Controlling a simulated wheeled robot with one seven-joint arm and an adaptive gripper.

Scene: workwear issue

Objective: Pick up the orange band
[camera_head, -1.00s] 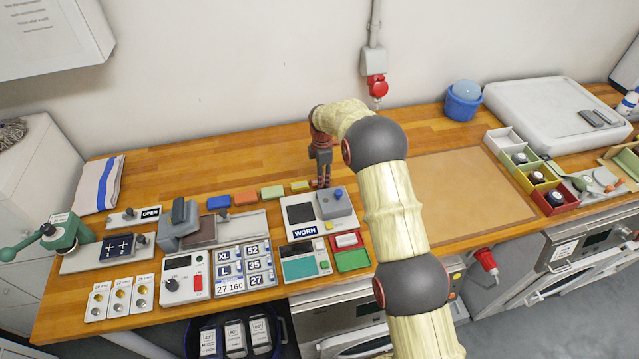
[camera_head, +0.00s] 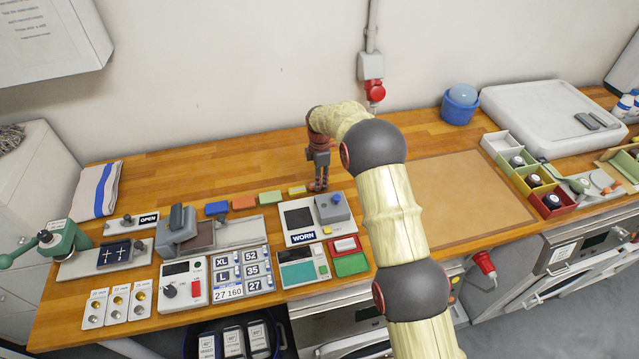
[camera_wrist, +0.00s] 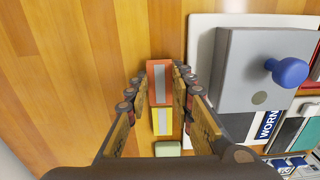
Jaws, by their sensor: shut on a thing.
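A red-orange band (camera_wrist: 159,80) with a grey stripe lies between the fingertips of my gripper (camera_wrist: 160,88) in the wrist view. The fingers are shut on it, one on each long side. In the head view my gripper (camera_head: 318,187) points down at the end of the row of bands, and the held band is mostly hidden by the fingers. A second orange band (camera_head: 244,202) lies further left in that row, apart from my gripper. I cannot tell whether the held band is clear of the worktop.
A yellow band (camera_wrist: 162,122) lies close by the held one, with a green band (camera_head: 271,197) and a blue band (camera_head: 217,208) further along. A grey box with a blue knob (camera_wrist: 262,70) stands just right of my fingers. The wooden worktop (camera_head: 250,155) behind is clear.

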